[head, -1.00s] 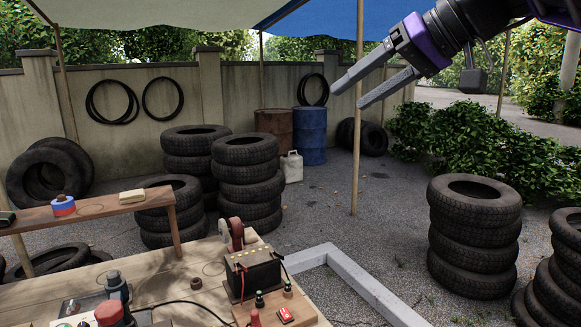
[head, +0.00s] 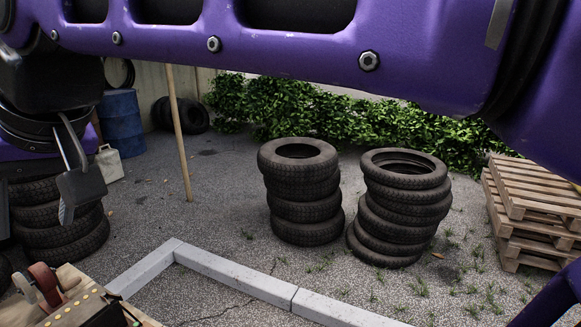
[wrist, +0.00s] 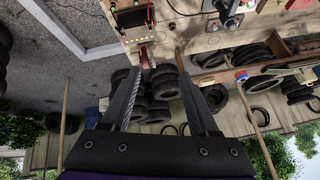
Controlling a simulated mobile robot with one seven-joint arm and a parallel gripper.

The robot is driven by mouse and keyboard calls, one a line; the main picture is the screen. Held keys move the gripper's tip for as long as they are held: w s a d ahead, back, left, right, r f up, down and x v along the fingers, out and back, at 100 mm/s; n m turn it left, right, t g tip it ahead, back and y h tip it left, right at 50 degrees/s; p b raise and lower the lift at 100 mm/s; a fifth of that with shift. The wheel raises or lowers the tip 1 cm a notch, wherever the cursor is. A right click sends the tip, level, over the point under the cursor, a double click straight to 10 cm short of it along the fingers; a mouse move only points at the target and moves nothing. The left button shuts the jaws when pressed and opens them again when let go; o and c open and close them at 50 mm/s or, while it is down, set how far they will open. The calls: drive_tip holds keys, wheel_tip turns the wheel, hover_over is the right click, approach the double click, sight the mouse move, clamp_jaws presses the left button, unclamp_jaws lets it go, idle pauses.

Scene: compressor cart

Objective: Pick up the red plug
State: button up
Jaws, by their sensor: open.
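My gripper (wrist: 158,62) is open and empty in the wrist view, its two fingers reaching towards the wooden workbench (wrist: 190,38), which appears upside down there. No red plug can be picked out for certain now. A small red piece (wrist: 250,4) is cut by the top edge of the wrist view, too small to tell whether it is the plug.
A reddish clamp (head: 46,284) sits at the bench edge. A blue and red roll (wrist: 240,76) lies on the raised shelf. Tyre stacks (head: 303,200) and pallets (head: 535,205) stand beyond. The gravel between the pale kerb (head: 220,275) and the tyres is clear.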

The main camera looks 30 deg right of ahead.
drive_tip(key=w+a+f+g+h, duration=0.1)
drive_tip(key=w+f+g, duration=0.1)
drive_tip(key=f, duration=0.8)
drive_tip(key=w+a+f+g+h, duration=0.1)
drive_tip(key=w+f+g+h, duration=0.1)
drive_tip(key=f, duration=0.8)
drive_tip(key=w+a+f+g+h, duration=0.1)
drive_tip(key=w+a+f, duration=0.1)
drive_tip(key=f, duration=0.8)
drive_tip(key=shift+w+a+f+g+h+b, duration=0.1)
drive_tip(key=shift+g+h+b, duration=0.2)
drive_tip(key=shift+g+b, duration=0.1)
drive_tip(key=f, duration=0.2)
drive_tip(key=s+f, duration=0.1)
drive_tip(key=shift+d+f+b, duration=0.15)
drive_tip(key=shift+d+b, duration=0.15)
drive_tip(key=shift+b, duration=0.05)
drive_tip(key=shift+w+f, duration=0.1)
drive_tip(key=shift+f, duration=0.3)
drive_tip(key=shift+w+a+f+b, duration=0.15)
drive_tip(key=shift+f+b, duration=0.05)
drive_tip(key=shift+f, duration=0.7)
drive_tip(key=shift+w+a+f+b, duration=0.15)
drive_tip(key=shift+f+b, duration=0.1)
drive_tip(key=shift+f, duration=0.65)
drive_tip(key=shift+w+a+f+b, duration=0.1)
drive_tip(key=shift+w+f+b, duration=0.1)
drive_tip(key=shift+f, duration=0.7)
clamp_jaws()
